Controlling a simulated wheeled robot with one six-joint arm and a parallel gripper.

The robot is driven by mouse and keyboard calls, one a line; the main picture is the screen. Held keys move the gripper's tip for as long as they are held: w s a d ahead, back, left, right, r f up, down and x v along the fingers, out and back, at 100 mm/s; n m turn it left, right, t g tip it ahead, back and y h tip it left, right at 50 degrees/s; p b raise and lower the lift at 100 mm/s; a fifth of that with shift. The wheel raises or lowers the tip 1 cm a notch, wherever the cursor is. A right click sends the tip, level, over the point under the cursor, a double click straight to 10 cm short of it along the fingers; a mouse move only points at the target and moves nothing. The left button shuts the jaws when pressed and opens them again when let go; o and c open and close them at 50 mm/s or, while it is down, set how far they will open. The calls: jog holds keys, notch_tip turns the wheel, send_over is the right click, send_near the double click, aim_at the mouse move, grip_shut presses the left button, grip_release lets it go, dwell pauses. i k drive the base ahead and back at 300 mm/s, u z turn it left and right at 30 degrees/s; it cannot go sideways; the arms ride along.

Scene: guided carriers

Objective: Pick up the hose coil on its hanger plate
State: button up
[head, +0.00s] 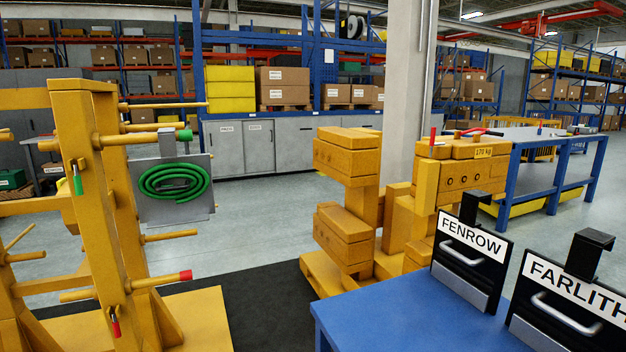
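The green hose coil (174,182) is fixed on the front of a grey hanger plate (203,207). The plate has a narrow upright tab at its top and a small ledge at its bottom. It is on the right side of a yellow peg rack (83,180), close by a peg with a green tip (185,135). Whether the plate rests on that peg cannot be told. My gripper is not in view.
A lower peg has a red tip (186,276). Other bare pegs stick out above and below the plate. A yellow block stand (345,190) is behind. Dark matting (262,305) between is clear.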

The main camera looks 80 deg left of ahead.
aim_at(170, 189)
jog(key=u, duration=3.35)
jog(key=i, duration=1.65)
